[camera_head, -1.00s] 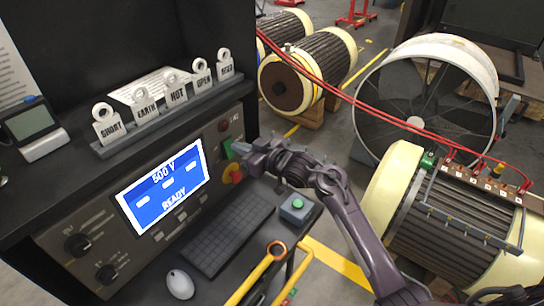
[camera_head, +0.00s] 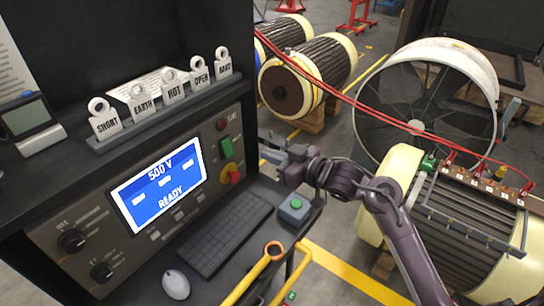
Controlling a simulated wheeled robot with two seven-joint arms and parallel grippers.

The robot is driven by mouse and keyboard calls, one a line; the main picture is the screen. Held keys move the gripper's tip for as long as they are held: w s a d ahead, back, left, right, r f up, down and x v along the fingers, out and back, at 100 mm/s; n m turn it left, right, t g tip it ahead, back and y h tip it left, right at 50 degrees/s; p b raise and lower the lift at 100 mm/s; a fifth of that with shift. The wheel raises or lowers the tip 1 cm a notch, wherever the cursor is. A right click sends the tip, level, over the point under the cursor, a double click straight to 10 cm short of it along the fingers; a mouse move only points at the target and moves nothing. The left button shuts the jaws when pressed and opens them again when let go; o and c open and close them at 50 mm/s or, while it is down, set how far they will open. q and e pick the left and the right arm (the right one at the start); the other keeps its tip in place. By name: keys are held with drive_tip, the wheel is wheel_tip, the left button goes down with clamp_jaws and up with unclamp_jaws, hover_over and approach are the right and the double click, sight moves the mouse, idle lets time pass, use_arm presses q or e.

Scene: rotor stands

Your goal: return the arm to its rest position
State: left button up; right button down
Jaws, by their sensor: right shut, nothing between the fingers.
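My right arm comes in from the lower right. Its right gripper (camera_head: 268,148) is shut and empty, pointing left toward the test console (camera_head: 60,215). It hangs in the air, apart from the green button (camera_head: 226,147) and the red knob (camera_head: 231,173) on a yellow plate. The console's blue screen (camera_head: 160,184) reads "500 V" and "READY". My left gripper is not in view.
Tags on a rack (camera_head: 165,110) stand on the console's shelf. Below are a keyboard (camera_head: 225,230), a mouse (camera_head: 176,284) and a green-button box (camera_head: 295,209). Red cables (camera_head: 375,110) run to the rotor stand (camera_head: 450,215) at right. Open floor lies behind the arm.

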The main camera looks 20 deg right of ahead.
drive_tip(key=shift+s, duration=0.1)
drive_tip(key=s+f+m+g+h, duration=0.3)
drive_tip(key=s+f+h, duration=0.4)
drive_tip(key=s+f, duration=0.3)
drive_tip(key=s+f+m+g+h, duration=0.1)
drive_tip(key=s+f+g, duration=0.15)
drive_tip(key=s, duration=0.55)
drive_tip(key=s+f+m+g+h, duration=0.15)
drive_tip(key=s+g, duration=0.25)
drive_tip(key=s, duration=0.5)
wheel_tip(320, 180, down, 32)
drive_tip(key=s+d+g, duration=0.1)
drive_tip(key=s+g, duration=0.1)
drive_tip(key=s+d+f, duration=0.1)
drive_tip(key=s+f, duration=0.7)
drive_tip(key=s, duration=0.1)
drive_tip(key=s+d+f+n, duration=0.1)
drive_tip(key=s+d+f, duration=0.1)
drive_tip(key=s+f, duration=0.6)
drive_tip(key=shift+s+d+f+g, duration=0.25)
drive_tip(key=shift+s+g, duration=0.2)
drive_tip(key=shift+s, duration=0.6)
